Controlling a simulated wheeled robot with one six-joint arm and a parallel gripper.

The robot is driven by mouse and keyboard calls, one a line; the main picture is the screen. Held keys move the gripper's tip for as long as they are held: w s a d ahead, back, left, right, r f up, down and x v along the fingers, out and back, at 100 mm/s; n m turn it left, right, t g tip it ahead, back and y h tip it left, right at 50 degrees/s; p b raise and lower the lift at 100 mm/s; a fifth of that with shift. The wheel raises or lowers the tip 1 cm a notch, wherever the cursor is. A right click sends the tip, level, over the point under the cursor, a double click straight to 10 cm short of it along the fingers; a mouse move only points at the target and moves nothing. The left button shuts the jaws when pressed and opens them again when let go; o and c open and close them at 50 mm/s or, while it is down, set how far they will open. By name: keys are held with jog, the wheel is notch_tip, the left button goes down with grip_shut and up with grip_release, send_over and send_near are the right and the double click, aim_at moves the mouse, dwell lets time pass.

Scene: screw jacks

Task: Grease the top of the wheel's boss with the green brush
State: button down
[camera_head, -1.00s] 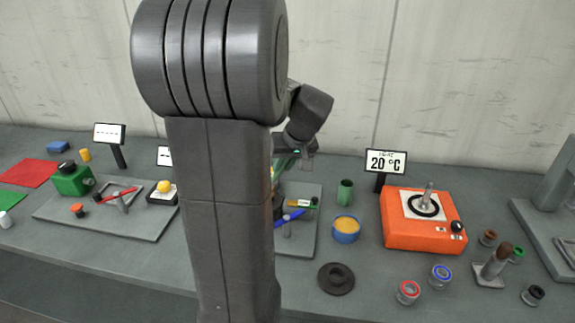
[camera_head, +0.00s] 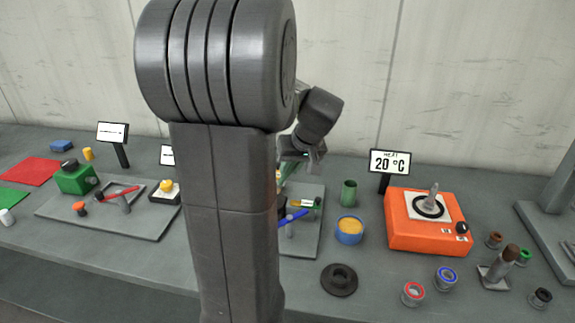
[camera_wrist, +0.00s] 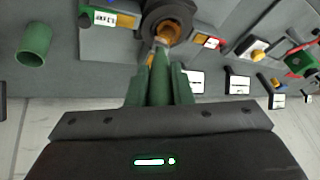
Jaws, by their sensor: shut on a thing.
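My gripper (camera_wrist: 160,92) is shut on the green brush (camera_wrist: 160,80), seen in the wrist view. The brush points away from the palm, and its tip reaches a dark round wheel (camera_wrist: 148,24) with an orange-brown middle. The tip overlaps the near side of that middle; I cannot tell whether it touches. The wheel lies over the grey plate and is hidden behind my arm in the head view. There my wrist and part of the gripper (camera_head: 291,166) show above the plate (camera_head: 310,240), right of my arm column.
A green cup (camera_head: 349,193) and a blue bowl of yellow-orange paste (camera_head: 349,231) stand right of the plate. A blue tool (camera_head: 292,217) and a labelled tool (camera_head: 304,203) lie on it. An orange heater (camera_head: 415,235) reads 20 °C. A black flanged part (camera_head: 339,279) lies in front.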

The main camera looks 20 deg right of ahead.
jog(key=shift+w+a+r+p, duration=0.25)
jog(key=shift+w+a+r, duration=0.2)
jog(key=shift+a, duration=0.15)
jog(key=shift+w+a+r+p, duration=0.2)
jog(key=shift+w+a+r, duration=0.2)
jog(key=shift+a, duration=0.15)
dwell(0.4)
jog(key=shift+f, duration=0.1)
jog(key=shift+s+d+f+b, duration=0.55)
jog(key=shift+s+d+b, duration=0.05)
jog(key=shift+s, duration=0.05)
jog(key=shift+s+d+f+b, duration=0.35)
jog(key=shift+s+d, duration=0.15)
jog(key=shift+s, duration=0.05)
jog(key=shift+s+d+f+b, duration=0.35)
jog(key=shift+s+d, duration=0.1)
jog(key=shift+s, duration=0.1)
jog(key=shift+r, duration=0.1)
